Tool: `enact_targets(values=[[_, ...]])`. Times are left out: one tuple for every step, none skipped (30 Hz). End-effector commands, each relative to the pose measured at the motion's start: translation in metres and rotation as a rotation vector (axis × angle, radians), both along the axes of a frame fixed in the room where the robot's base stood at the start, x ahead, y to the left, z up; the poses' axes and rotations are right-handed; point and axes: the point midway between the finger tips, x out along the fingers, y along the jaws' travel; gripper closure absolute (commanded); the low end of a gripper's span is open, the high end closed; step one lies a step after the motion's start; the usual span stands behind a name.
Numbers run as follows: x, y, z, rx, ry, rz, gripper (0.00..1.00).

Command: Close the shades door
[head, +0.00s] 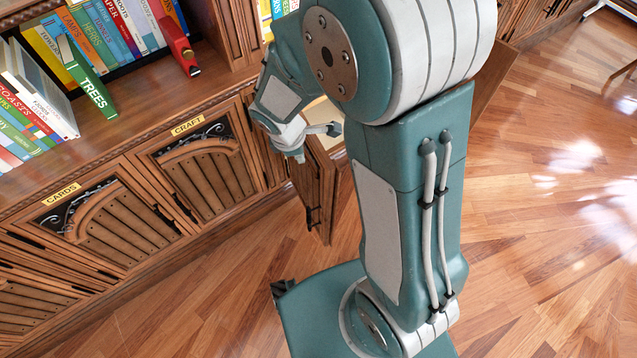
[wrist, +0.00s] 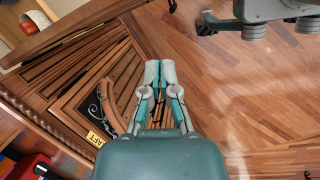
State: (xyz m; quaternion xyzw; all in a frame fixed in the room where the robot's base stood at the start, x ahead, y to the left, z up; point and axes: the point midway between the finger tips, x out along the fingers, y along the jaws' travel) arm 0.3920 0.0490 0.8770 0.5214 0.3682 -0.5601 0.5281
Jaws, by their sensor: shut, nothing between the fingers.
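A wooden cabinet door (head: 319,190) stands swung out from the cabinet front, just right of the CRAFT door in the head view. It has a black handle; no SHADES label is readable on it.
The CRAFT door (head: 205,165) and CARDS door (head: 100,215) are shut. Books (head: 95,88) and a red object (head: 176,42) sit on the shelf above. A brown panel (head: 492,88) shows behind my arm.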

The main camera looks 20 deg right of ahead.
Motion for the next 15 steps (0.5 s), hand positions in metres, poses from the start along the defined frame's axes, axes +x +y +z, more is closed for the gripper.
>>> enact_targets(values=[[-0.001, 0.005, -0.019, -0.016, 0.04, 0.067, 1.0], [0.0, 0.007, -0.029, -0.024, 0.057, 0.109, 1.0], [0.0, 0.01, -0.04, -0.032, 0.077, 0.157, 1.0], [0.0, 0.012, -0.047, -0.037, 0.092, 0.189, 1.0], [-0.001, 0.013, -0.054, -0.042, 0.105, 0.22, 1.0], [-0.001, 0.015, -0.061, -0.047, 0.118, 0.252, 1.0], [-0.001, 0.016, -0.066, -0.049, 0.126, 0.271, 1.0], [-0.002, 0.016, -0.069, -0.05, 0.132, 0.286, 1.0], [-0.002, 0.017, -0.072, -0.052, 0.138, 0.302, 1.0], [-0.002, 0.016, -0.074, -0.053, 0.141, 0.31, 1.0], [-0.002, 0.016, -0.075, -0.053, 0.143, 0.313, 1.0], [-0.002, 0.015, -0.077, -0.053, 0.144, 0.314, 1.0], [-0.002, 0.015, -0.079, -0.053, 0.144, 0.314, 1.0], [-0.002, 0.014, -0.082, -0.053, 0.144, 0.313, 1.0], [-0.002, 0.013, -0.087, -0.054, 0.145, 0.312, 1.0]])
